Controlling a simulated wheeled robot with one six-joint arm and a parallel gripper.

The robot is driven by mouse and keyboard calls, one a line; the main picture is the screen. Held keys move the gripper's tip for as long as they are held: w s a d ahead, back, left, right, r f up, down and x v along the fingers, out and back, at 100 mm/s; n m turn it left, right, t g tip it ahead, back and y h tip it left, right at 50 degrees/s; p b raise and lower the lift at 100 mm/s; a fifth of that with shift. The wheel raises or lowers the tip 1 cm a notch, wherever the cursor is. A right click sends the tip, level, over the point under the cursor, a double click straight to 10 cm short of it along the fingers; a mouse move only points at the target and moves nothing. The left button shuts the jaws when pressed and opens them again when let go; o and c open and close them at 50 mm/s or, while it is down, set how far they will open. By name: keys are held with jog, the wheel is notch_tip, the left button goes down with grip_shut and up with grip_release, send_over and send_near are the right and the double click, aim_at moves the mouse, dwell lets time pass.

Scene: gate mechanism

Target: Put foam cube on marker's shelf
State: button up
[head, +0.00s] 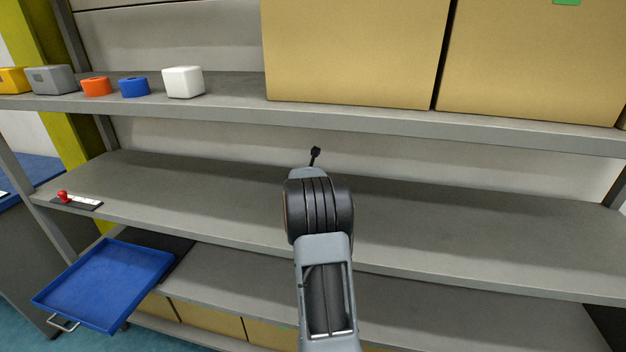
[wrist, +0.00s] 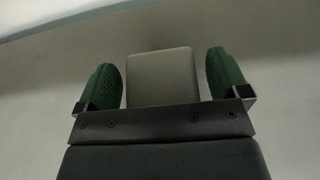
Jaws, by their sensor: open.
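In the wrist view, a pale block (wrist: 162,77) with a flat face, probably the foam cube, sits between the two green finger pads of my gripper (wrist: 164,80). The gripper is open, with a narrow gap on each side of the block. A pale surface lies around it. In the head view my arm hides the gripper and this block, reaching toward the middle shelf (head: 450,225). A red peg-like marker (head: 62,196) stands on a dark strip with a white label, at the left end of the middle shelf.
The upper shelf (head: 225,104) holds a white block (head: 183,82), a blue piece (head: 134,87), an orange piece (head: 96,86), a grey block (head: 50,79) and large cardboard boxes (head: 355,50). A blue tray (head: 108,285) juts out at lower left. The middle shelf's visible right side is clear.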

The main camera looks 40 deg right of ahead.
jog(key=shift+r, duration=0.1)
jog(key=shift+a+r, duration=0.1)
jog(key=shift+r, duration=0.05)
jog(key=s+a+r+m+g+y, duration=0.1)
jog(key=s+a+r+m, duration=0.25)
jog(key=a, duration=0.45)
jog(key=s+a+r+m, duration=0.2)
jog(key=s+a+m, duration=0.25)
jog(key=a, duration=0.45)
jog(key=s+a+f+m+g+y, duration=0.1)
jog(key=s+a+f+m+y, duration=0.2)
jog(key=a, duration=1)
jog(key=s+a+f+m+g+y, duration=0.1)
jog(key=s+a+f+m+y, duration=0.2)
jog(key=s+a+m+y, duration=0.4)
jog(key=s+a+m, duration=0.5)
jog(key=a+m, duration=0.1)
jog(key=shift+s+a+f+g+y+b, duration=0.2)
jog(key=shift+a+g+y+b, duration=0.1)
jog(key=shift+a, duration=0.05)
jog(key=shift+r+p, duration=0.3)
jog(key=shift+r, duration=0.1)
